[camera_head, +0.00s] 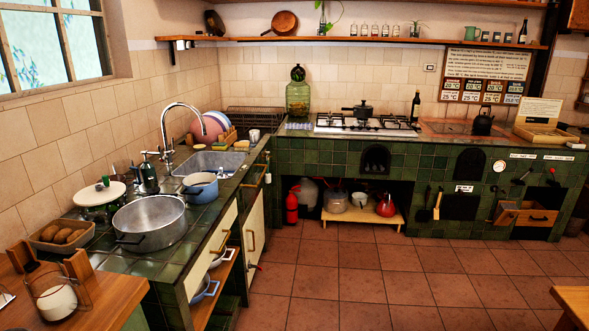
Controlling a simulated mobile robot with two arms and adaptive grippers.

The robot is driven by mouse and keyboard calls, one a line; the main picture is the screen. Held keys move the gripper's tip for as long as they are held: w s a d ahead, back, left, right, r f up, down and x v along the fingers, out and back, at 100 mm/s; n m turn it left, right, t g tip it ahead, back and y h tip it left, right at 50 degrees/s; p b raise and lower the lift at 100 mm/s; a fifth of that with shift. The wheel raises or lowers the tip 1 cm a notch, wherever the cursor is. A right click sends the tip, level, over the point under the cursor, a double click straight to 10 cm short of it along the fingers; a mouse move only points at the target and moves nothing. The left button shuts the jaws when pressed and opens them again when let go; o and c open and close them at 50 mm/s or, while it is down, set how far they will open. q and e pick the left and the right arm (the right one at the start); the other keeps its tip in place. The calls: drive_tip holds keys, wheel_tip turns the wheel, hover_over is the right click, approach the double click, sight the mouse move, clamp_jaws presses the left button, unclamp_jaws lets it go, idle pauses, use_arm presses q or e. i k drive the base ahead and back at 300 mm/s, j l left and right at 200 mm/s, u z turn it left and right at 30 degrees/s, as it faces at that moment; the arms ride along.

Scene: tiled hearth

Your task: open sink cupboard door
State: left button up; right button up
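The sink (210,163) is set into the green-tiled counter on the left, with a tall curved tap (178,122) behind it. Below the counter front is a cream cupboard door (254,213) with a brass handle, seen at a steep angle. A second cream front (221,236) with its own handle is nearer to me, above an open shelf. I cannot tell for certain which front belongs to the sink cupboard or whether either stands slightly ajar. Neither of my grippers is in view.
A large metal pot (150,222) and a blue pot (201,187) stand on the counter. Blue-handled pans (208,288) sit on the open shelf. A red extinguisher (292,206) stands at the back. The terracotta floor (350,275) before the left counter is clear.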

sight(253, 228)
drive_tip(key=i+u, duration=0.4)
drive_tip(key=i, duration=0.9)
drive_tip(key=i+l, duration=0.15)
drive_tip(key=l, duration=0.25)
drive_tip(key=i+l, duration=0.15)
drive_tip(key=l, duration=0.25)
drive_tip(key=i+l+u, duration=0.1)
drive_tip(key=l, duration=0.3)
drive_tip(key=i+l, duration=0.15)
drive_tip(key=l, duration=0.3)
drive_tip(key=i+l, duration=0.1)
drive_tip(key=l, duration=0.3)
drive_tip(key=i+l+u, duration=0.1)
drive_tip(key=l, duration=0.3)
drive_tip(key=i+l, duration=0.15)
drive_tip(key=l, duration=0.3)
drive_tip(key=i+l+u, duration=0.1)
drive_tip(key=l, duration=0.3)
